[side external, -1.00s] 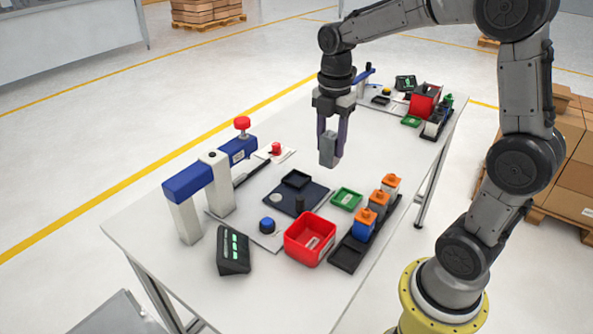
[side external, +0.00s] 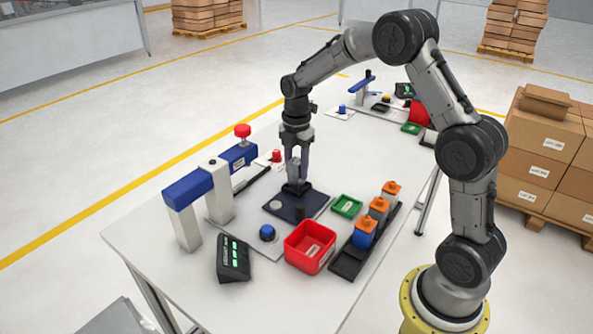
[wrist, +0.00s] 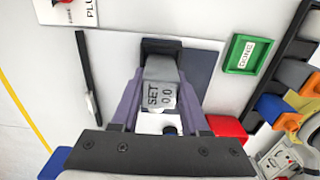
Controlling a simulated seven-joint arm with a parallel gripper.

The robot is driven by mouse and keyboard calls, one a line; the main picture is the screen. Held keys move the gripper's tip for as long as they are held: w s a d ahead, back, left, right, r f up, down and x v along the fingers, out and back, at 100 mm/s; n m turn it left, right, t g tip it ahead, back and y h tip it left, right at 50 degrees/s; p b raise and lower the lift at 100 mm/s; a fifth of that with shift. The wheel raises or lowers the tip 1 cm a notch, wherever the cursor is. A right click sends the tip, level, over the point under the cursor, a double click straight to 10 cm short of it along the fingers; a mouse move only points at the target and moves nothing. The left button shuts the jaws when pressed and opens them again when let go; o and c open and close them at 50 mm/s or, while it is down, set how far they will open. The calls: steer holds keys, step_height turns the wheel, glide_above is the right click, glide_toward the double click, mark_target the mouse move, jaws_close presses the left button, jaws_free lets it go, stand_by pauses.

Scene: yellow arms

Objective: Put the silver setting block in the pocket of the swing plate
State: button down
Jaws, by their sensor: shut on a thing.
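The silver setting block (side external: 293,172), marked "SET" in the wrist view (wrist: 160,93), is held upright between the fingers of my gripper (side external: 297,178). My gripper also shows in the wrist view (wrist: 160,85), shut on the block's sides. The dark blue swing plate (side external: 316,203) lies flat below, with its raised black pocket (side external: 303,188) at the far end. In the wrist view the black pocket (wrist: 160,46) shows just beyond the block. The block's lower end is at or just above the pocket; I cannot tell whether it is inside.
A blue-and-white press frame with a red knob (side external: 242,131) stands left of the plate.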

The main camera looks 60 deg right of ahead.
mark_target(297, 160)
steer(key=shift+f, duration=0.55)
steer(key=shift+f, duration=0.1)
steer(key=shift+c, duration=2)
jaws_free()
steer(key=shift+f, duration=0.1)
step_height(297, 160, up, 12)
steer(key=s+a+r+m+t, duration=0.1)
steer(key=s+a+r+m, duration=0.3)
steer(key=s+r, duration=0.2)
steer(key=s+a+f+m+t, duration=0.1)
steer(key=s+a+m+t, duration=0.1)
steer(key=s+m, duration=0.5)
steer(key=s+a+f+m+t, duration=0.1)
steer(key=s+a+m, duration=0.4)
steer(key=s, duration=0.9)
steer(key=shift+a+m+t, duration=0.25)
steer(key=shift+m+t, duration=0.55)
steer(key=shift+m, duration=0.2)
